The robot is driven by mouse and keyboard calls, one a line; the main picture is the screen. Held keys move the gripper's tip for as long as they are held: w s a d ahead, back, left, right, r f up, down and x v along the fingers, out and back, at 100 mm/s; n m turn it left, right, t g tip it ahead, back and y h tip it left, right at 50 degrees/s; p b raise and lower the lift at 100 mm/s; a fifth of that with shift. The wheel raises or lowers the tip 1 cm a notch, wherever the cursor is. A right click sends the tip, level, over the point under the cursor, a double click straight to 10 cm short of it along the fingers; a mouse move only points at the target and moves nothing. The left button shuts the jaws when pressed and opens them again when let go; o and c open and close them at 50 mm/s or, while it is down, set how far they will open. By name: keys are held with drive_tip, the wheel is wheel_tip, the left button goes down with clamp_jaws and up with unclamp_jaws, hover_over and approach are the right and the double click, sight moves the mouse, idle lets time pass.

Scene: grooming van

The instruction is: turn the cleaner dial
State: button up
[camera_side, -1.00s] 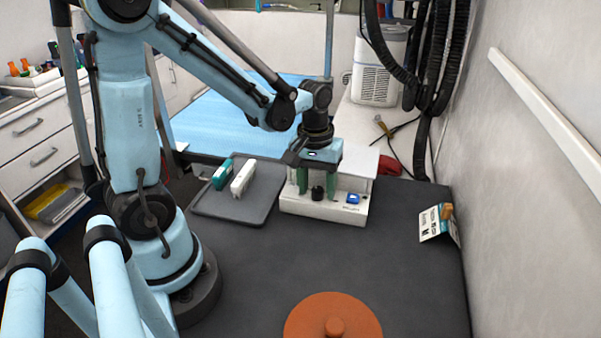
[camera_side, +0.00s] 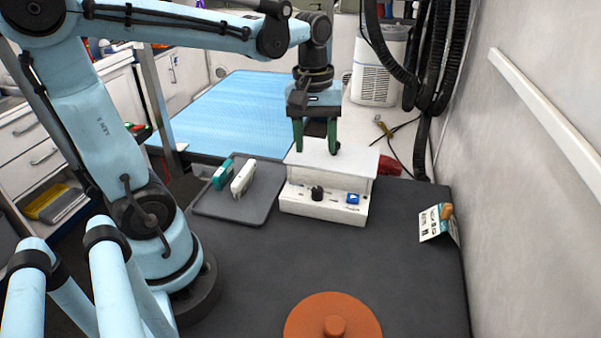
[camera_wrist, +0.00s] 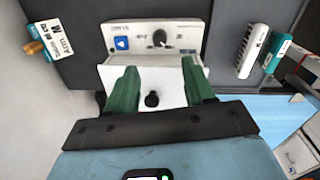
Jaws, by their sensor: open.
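The cleaner (camera_side: 330,165) is a white box on the dark mat. Its black dial (camera_side: 317,193) sits on the low front panel, left of a blue button (camera_side: 353,198). The dial also shows in the wrist view (camera_wrist: 159,38), beyond my fingertips, with marks beside it. My gripper (camera_side: 318,149) has two green fingers pointing down, apart and empty. It is above the cleaner's top, higher and farther back than the dial. In the wrist view my gripper (camera_wrist: 159,66) shows a gap between its fingers, with a small black knob (camera_wrist: 152,99) between them.
A grey tray (camera_side: 212,207) with a teal item (camera_side: 222,174) and a white item (camera_side: 243,179) is left of the cleaner. A printed card (camera_side: 437,222) stands at right near the wall. A round orange-brown object (camera_side: 333,318) lies in front. The mat between is clear.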

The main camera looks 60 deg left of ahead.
drive_tip(key=s+d+f+m+t, duration=0.2)
drive_tip(key=d+m+t, duration=0.45)
drive_tip(key=m, duration=0.45)
drive_tip(key=w+a+r+g, duration=0.7)
drive_tip(key=w+a+r, duration=0.3)
drive_tip(key=a, duration=0.1)
drive_tip(key=shift+w+a, duration=0.15)
drive_tip(key=shift+a, duration=0.15)
idle(0.8)
drive_tip(key=n, duration=0.9)
hover_over(317, 189)
wheel_tip(317, 189, down, 7)
drive_tip(key=shift+f, duration=5.9)
